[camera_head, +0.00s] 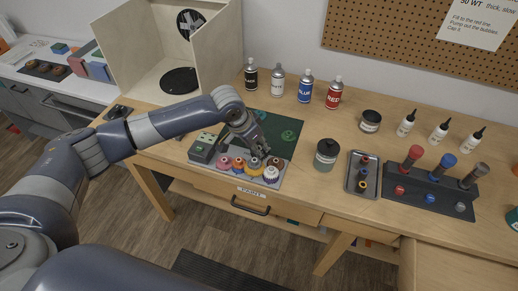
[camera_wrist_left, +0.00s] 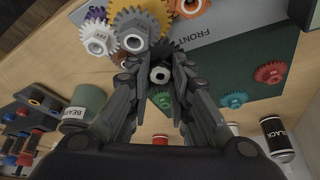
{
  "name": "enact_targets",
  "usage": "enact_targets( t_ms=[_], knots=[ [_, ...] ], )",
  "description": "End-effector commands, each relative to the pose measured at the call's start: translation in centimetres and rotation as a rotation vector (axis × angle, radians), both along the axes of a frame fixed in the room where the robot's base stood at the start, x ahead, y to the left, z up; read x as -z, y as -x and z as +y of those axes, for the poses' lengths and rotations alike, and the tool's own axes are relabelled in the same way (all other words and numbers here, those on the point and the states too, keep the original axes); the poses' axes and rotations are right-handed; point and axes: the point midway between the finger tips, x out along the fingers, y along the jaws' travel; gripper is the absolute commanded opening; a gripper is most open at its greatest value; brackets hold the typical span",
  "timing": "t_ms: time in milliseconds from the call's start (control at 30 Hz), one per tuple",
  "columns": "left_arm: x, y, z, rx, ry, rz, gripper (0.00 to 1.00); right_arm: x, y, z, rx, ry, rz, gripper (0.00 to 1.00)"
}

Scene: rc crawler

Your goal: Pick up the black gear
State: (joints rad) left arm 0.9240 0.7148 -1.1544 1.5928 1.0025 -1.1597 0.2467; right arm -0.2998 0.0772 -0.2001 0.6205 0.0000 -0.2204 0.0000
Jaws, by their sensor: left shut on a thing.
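The black gear (camera_wrist_left: 163,50) shows in the left wrist view, dark toothed, with a pale round hub facing the camera. My left gripper (camera_wrist_left: 158,76) is shut on it, with a finger on each side. In the head view my left gripper (camera_head: 257,150) is at the far side of the row of gears on the grey front board; the black gear is hard to make out there. I cannot tell whether the gear is clear of the board. My right gripper is not in view.
Close by stand a grey gear (camera_wrist_left: 137,27), a white-hubbed gear (camera_wrist_left: 98,42) and an orange gear (camera_wrist_left: 188,6). Green gears and a red gear (camera_wrist_left: 270,72) lie on the green mat (camera_wrist_left: 225,82). A dark jar (camera_head: 326,154) and metal tray (camera_head: 351,184) stand to the right.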

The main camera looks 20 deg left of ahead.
Motion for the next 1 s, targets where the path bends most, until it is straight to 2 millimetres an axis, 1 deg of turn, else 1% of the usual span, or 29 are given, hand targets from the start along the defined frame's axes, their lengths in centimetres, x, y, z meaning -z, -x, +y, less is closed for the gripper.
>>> enact_targets(
  t_ms=[33, 100, 233, 333, 433, 500, 767, 1000],
  knots=[
    [0.3, 0.1, -0.1, 0.001, 0.0, 0.004, 0.04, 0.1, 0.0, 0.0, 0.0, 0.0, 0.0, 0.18],
    [0.2, 0.1, -0.1, 0.001, 0.0, 0.004, 0.04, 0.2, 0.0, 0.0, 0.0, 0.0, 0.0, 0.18],
    [-0.6, 0.0, -0.1, 0.0, 0.001, 0.0, 0.04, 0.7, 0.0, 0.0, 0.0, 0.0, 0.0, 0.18],
    [-1.8, 0.0, -0.1, 0.0, 0.002, -0.001, 0.04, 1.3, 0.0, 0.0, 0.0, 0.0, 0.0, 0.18],
    [-3.4, -0.1, -0.1, 0.001, 0.002, -0.004, 0.04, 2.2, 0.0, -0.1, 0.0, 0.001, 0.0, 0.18],
    [-3.2, 1.1, -0.3, 0.004, 0.0, 0.003, 0.04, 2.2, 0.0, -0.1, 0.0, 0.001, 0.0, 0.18],
    [-3.6, 5.0, -1.3, 0.004, 0.0, 0.001, 0.04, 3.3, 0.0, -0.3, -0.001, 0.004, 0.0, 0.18],
    [-4.0, 9.5, -2.5, 0.005, 0.001, 0.001, 0.04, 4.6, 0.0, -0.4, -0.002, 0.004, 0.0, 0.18]
  ],
)
